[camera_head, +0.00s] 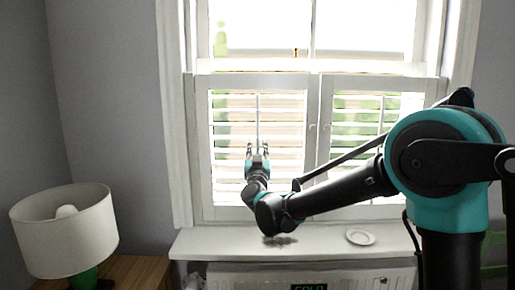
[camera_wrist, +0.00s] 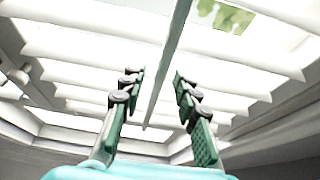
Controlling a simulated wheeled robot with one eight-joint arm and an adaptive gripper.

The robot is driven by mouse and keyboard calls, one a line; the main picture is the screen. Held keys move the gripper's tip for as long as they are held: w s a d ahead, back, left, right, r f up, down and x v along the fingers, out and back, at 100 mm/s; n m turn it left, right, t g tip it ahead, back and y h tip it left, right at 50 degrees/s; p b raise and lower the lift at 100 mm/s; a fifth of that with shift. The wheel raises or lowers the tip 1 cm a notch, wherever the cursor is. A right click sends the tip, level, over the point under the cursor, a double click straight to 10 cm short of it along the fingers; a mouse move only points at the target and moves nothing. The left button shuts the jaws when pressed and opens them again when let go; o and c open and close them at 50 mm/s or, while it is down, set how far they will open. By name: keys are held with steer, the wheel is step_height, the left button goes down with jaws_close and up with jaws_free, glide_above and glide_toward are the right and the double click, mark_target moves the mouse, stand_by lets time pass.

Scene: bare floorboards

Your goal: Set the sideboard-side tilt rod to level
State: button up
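The sideboard-side tilt rod (camera_head: 258,107) is a thin upright bar in the middle of the left shutter panel (camera_head: 205,160). In the wrist view the rod (camera_wrist: 172,40) runs down, slightly slanted, across pale slats (camera_wrist: 85,45). My gripper (camera_head: 258,147) is in front of the lower part of that panel, lined up with the rod. In the wrist view my gripper (camera_wrist: 158,78) has its two green-padded fingers apart, one on each side of the rod's line. No finger visibly touches the rod. Bright gaps show between the slats; their exact tilt is unclear.
The right shutter panel has its own tilt rod (camera_head: 381,115). A white sill (camera_head: 330,243) below holds a small dish (camera_head: 360,237) and some brown bits (camera_head: 280,240). A lamp (camera_head: 65,232) stands on a wooden sideboard (camera_head: 140,270) at the left. A radiator (camera_head: 345,278) is under the sill.

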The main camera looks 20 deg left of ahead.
steer(key=v, duration=1.2)
steer(key=d+f+n+g, duration=0.3)
steer(key=d+f+g, duration=0.7)
steer(key=d+f, duration=1.05)
steer(key=s+d+f+m+g+h, duration=0.3)
steer(key=s+d+f, duration=0.4)
steer(key=d, duration=0.5)
steer(key=s+d+f+m+g+h, duration=0.3)
steer(key=s+d+f+g+h, duration=0.1)
steer(key=s+d+f, duration=0.4)
steer(key=s+d, duration=0.2)
steer(key=d, duration=0.2)
steer(key=shift+f+m, duration=0.2)
steer(key=shift+m, duration=0.1)
